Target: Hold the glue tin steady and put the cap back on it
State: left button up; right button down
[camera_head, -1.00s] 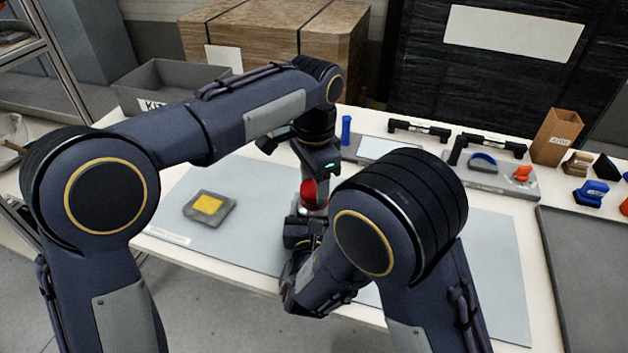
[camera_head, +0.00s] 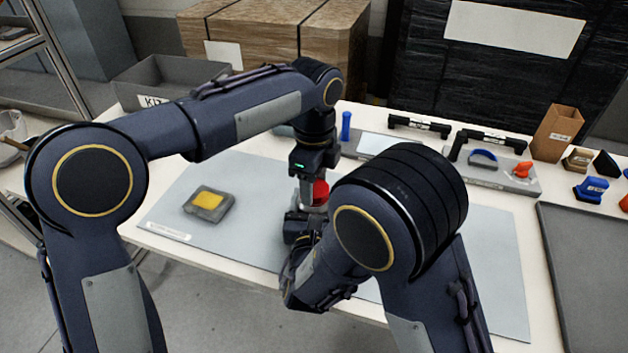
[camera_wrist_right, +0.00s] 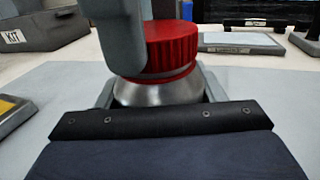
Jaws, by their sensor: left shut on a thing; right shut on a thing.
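The ribbed red cap (camera_wrist_right: 158,50) sits at the top of the silvery glue tin (camera_wrist_right: 158,92) in the right wrist view. Both look upright, but I cannot tell whether the cap is fully seated. My left gripper (camera_head: 308,188) points down from above and is shut on the cap; one grey finger hides its left side. The cap also shows in the head view (camera_head: 320,193). My right gripper (camera_head: 302,222) is low beside the tin and shut on it, with its fingers on both sides. My right arm hides most of the tin in the head view.
A grey block with a yellow pad (camera_head: 208,203) lies on the grey mat (camera_head: 250,170), left of the tin. A grey KIT bin (camera_head: 170,80) stands at the back left. Black handles, a cardboard box (camera_head: 557,135) and small coloured parts line the back right.

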pick_arm(q)
jog(key=m, duration=0.5)
jog(key=shift+m, duration=0.3)
jog(key=m, duration=1)
jog(key=shift+m, duration=0.3)
jog(key=m, duration=0.4)
jog(key=shift+d+m, duration=0.1)
jog(key=shift+m, duration=0.3)
jog(key=o, duration=1)
jog(key=shift+r, duration=2.2)
jog(key=shift+c, duration=0.3)
